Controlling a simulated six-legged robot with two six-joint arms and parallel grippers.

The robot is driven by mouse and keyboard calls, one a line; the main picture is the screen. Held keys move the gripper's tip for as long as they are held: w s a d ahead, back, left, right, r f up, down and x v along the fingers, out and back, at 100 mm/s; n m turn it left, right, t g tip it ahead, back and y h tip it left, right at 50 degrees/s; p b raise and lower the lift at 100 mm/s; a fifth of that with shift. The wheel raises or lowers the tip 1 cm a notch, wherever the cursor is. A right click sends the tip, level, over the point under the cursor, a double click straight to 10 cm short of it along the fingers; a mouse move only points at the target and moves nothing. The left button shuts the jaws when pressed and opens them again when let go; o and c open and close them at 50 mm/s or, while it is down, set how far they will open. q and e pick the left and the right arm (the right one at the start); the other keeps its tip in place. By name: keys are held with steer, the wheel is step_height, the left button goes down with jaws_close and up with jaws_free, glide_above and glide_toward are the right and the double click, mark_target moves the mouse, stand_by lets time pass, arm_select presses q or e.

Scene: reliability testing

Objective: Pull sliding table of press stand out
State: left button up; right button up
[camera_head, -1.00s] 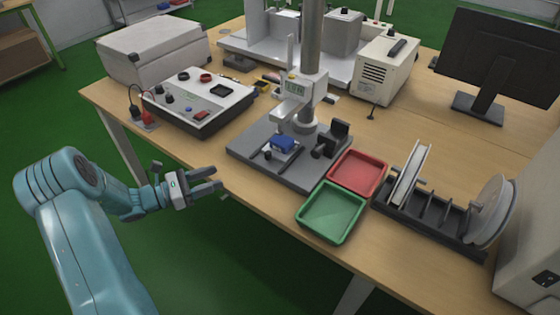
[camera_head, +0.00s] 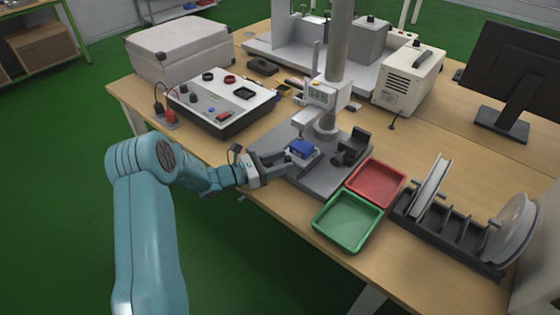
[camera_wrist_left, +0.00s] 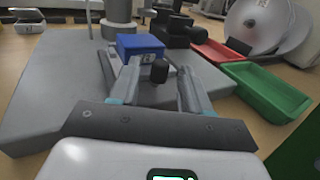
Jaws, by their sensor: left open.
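The press stand (camera_head: 322,182) has a grey base, an upright column and a head with a small display. A blue block (camera_head: 302,148) sits low on the stand below the head, and it also shows in the left wrist view (camera_wrist_left: 140,46). The sliding table under the block is largely hidden by the gripper and block. A black knob (camera_wrist_left: 160,71) stands in front of the blue block. My left gripper (camera_head: 284,161) is at the stand's front left edge. Its open fingers (camera_wrist_left: 160,84) lie on either side of the knob; contact cannot be told. My right gripper is not in view.
A green tray (camera_head: 348,222) and a red tray (camera_head: 376,183) lie right of the stand. A black rack (camera_head: 445,232) with reels is further right. A control box (camera_head: 222,100) stands to the left. Free tabletop lies along the front edge.

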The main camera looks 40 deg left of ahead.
arm_select(q)
steer(key=shift+w+d, duration=0.1)
steer(key=shift+w, duration=0.05)
jaws_close()
steer(key=s, duration=0.8)
steer(key=shift+s+a, duration=0.2)
steer(key=shift+a, duration=0.15)
jaws_free()
steer(key=v, duration=1.6)
steer(key=shift+s, duration=0.2)
